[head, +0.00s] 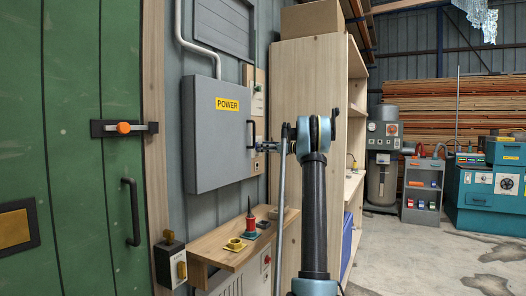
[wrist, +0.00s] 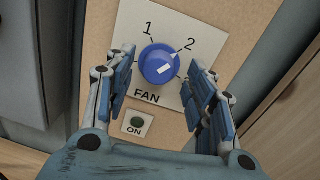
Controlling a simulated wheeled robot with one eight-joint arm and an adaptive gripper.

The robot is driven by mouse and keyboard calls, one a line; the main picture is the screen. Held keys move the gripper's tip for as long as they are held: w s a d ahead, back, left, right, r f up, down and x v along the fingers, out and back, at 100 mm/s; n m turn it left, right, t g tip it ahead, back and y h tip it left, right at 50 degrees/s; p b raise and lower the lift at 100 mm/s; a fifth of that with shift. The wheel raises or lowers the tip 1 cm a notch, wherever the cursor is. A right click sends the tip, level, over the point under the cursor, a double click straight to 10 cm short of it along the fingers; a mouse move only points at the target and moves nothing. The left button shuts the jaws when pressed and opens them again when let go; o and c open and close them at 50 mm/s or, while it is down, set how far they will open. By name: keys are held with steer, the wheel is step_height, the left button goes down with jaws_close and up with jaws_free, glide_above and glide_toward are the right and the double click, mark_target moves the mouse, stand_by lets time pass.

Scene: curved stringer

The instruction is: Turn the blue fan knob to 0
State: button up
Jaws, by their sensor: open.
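The blue fan knob (wrist: 158,64) sits on a pale square plate (wrist: 146,95) marked FAN in the wrist view. Labels 1 and 2 show above it; no 0 is visible, and the fingers cover parts of the plate's sides. The knob's white mark points right and slightly up, a little below the tick for 2. My gripper (wrist: 162,62) is open, with one blue finger on each side of the knob and visible gaps between. In the head view my gripper (head: 265,147) is at the wall panel, right of the power box, and the knob cannot be made out.
A green ON button (wrist: 137,123) is just below the plate. The grey POWER box (head: 215,135) stands out from the wall on the left. A wooden shelf unit (head: 308,100) is close on the right. A small ledge (head: 215,247) with small items is below.

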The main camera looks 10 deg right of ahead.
steer(key=shift+w+a, duration=0.2)
steer(key=shift+a, duration=0.15)
steer(key=shift+c, duration=0.2)
steer(key=c, duration=1)
steer(key=shift+r+n, duration=0.1)
steer(key=shift+n, duration=0.3)
steer(key=shift+c, duration=0.2)
steer(key=n, duration=0.6)
steer(key=n+h, duration=0.1)
steer(key=n, duration=1.2)
steer(key=shift+s+t, duration=0.25)
steer(key=shift+t, duration=0.15)
steer(key=n, duration=0.3)
steer(key=shift+a+f+n+h, duration=0.1)
steer(key=shift+f+n+h, duration=0.1)
steer(key=shift+n+h, duration=0.1)
steer(key=shift+n+t, duration=0.3)
steer(key=shift+n, duration=1.3)
